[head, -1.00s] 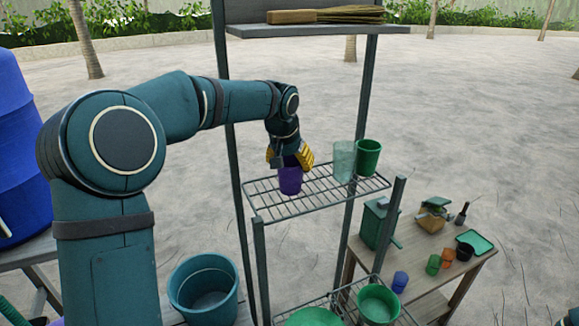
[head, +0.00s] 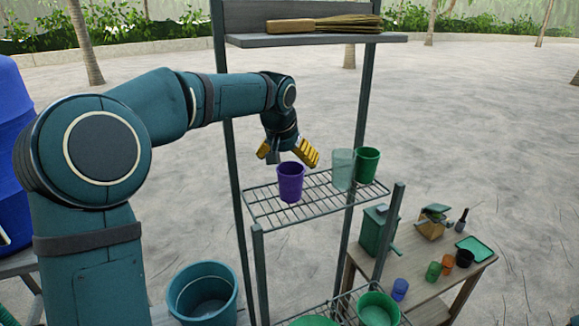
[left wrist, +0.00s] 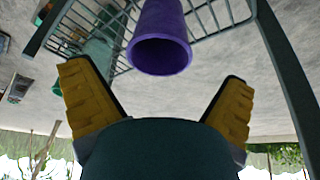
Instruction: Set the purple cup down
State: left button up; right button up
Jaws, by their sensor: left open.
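The purple cup (head: 290,183) stands upright on the wire rack shelf (head: 330,206), near its left side. My left gripper (head: 288,155) is open, just above and behind the cup in the head view. In the left wrist view the purple cup (left wrist: 160,40) shows beyond and between the spread yellow fingers (left wrist: 158,95), apart from them. My right gripper is not in view.
A clear cup (head: 343,169) and a green cup (head: 367,165) stand on the same rack to the right. A brush (head: 325,24) lies on the upper shelf. A table (head: 425,255) with several small cups stands at the right, and a teal bucket (head: 203,292) sits at lower left.

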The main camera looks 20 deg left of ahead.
pick_arm(q)
jog(key=shift+v, duration=1.9)
jog(key=shift+f, duration=0.1)
